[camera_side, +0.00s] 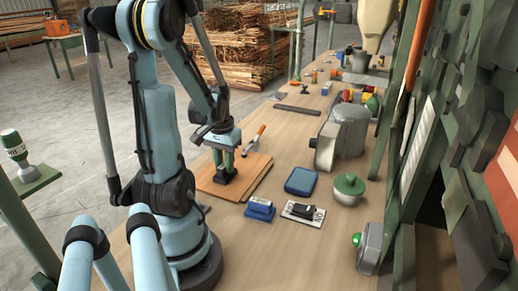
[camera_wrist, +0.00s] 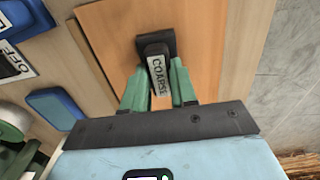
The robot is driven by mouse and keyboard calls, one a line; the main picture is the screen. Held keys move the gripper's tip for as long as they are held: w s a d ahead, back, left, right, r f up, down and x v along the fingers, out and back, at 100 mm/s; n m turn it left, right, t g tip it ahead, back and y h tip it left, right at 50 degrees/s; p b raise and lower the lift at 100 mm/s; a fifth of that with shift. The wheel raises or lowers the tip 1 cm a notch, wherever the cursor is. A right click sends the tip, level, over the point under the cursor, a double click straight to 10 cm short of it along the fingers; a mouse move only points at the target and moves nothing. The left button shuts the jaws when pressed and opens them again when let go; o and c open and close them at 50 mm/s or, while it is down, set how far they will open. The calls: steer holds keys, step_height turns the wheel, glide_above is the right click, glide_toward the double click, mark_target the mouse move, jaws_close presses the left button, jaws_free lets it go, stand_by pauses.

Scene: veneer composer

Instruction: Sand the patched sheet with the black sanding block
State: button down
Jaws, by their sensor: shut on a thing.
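The brown veneer sheet (camera_side: 250,181) lies flat on the bench in front of my arm. It also fills much of the upper part of the wrist view (camera_wrist: 108,38). I cannot make out the patch on it. The black sanding block (camera_side: 224,176) is on or just above the sheet, within its outline. In the wrist view the block (camera_wrist: 155,42) shows a pale label with partly readable lettering. My gripper (camera_side: 225,160) points down and is shut on the block. Its green fingers show on both sides of it in the wrist view (camera_wrist: 158,88). The block's underside is hidden.
An orange-handled tool (camera_side: 255,138) is at the sheet's far edge. A blue block (camera_side: 260,209), a blue tray (camera_side: 301,181), a black switch on a pale plate (camera_side: 303,211) and a green-lidded pot (camera_side: 348,188) stand to the right. A grey machine (camera_side: 343,136) is farther back.

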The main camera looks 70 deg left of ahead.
mark_target(219, 178)
steer(key=shift+s+d, duration=1.1)
steer(key=shift+w+a+f, duration=0.2)
steer(key=shift+w+a, duration=2.4)
steer(key=shift+r, duration=0.1)
step_height(219, 178, up, 7)
steer(key=shift+d, duration=0.1)
